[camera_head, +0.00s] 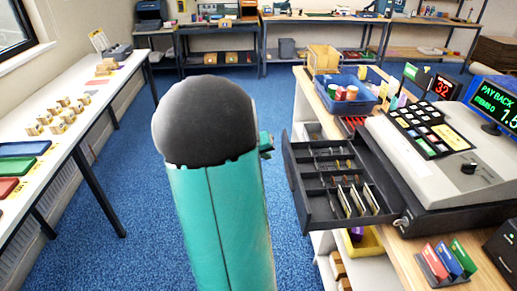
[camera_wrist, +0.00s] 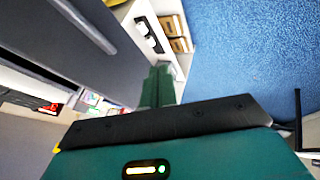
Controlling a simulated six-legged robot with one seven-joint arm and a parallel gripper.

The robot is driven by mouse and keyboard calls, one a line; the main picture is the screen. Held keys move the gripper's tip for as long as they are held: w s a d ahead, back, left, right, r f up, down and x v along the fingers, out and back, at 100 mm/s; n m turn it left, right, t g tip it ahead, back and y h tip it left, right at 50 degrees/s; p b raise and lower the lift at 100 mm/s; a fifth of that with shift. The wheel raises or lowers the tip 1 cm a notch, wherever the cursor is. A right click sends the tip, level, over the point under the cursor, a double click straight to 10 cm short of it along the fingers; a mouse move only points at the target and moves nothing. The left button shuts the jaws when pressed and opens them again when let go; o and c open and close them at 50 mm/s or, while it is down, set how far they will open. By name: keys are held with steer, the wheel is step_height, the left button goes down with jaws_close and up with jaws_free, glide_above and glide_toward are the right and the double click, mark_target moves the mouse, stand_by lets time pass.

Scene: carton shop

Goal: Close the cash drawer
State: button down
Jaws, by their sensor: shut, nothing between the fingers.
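The cash drawer (camera_head: 300,195) is black and stands pulled out to the left from under the grey cash register (camera_head: 440,130), on the right-hand counter. Its compartments hold coins and upright notes. My gripper is mostly hidden behind my teal arm in the head view; only a small green part (camera_head: 266,145) shows, left of the drawer's front. In the wrist view my gripper (camera_wrist: 158,74) has its green fingers together and empty. A large dark grey panel with a pale bar, seemingly the drawer (camera_wrist: 50,40), lies to their left, apart from them.
A blue bin (camera_head: 348,97) with rolls stands behind the drawer on the counter. Coloured card boxes (camera_head: 448,260) stand in front of the register. A white table (camera_head: 60,135) with small boxes and trays runs along the left. Blue carpet (camera_head: 130,220) lies open between.

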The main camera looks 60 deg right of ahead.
steer(key=s, duration=0.1)
steer(key=s+d, duration=0.2)
steer(key=shift+s+d+f, duration=0.25)
steer(key=shift+s+f, duration=0.1)
steer(key=shift+f, duration=0.05)
steer(key=shift+s+d, duration=0.1)
glide_toward(353, 160)
steer(key=d+f, duration=0.2)
steer(key=d, duration=0.1)
steer(key=d+f, duration=0.1)
steer(key=shift+s+d+f, duration=0.25)
steer(key=shift+s+d, duration=0.4)
steer(key=shift+s, duration=0.25)
steer(key=shift+s+r, duration=0.1)
steer(key=shift+s, duration=0.05)
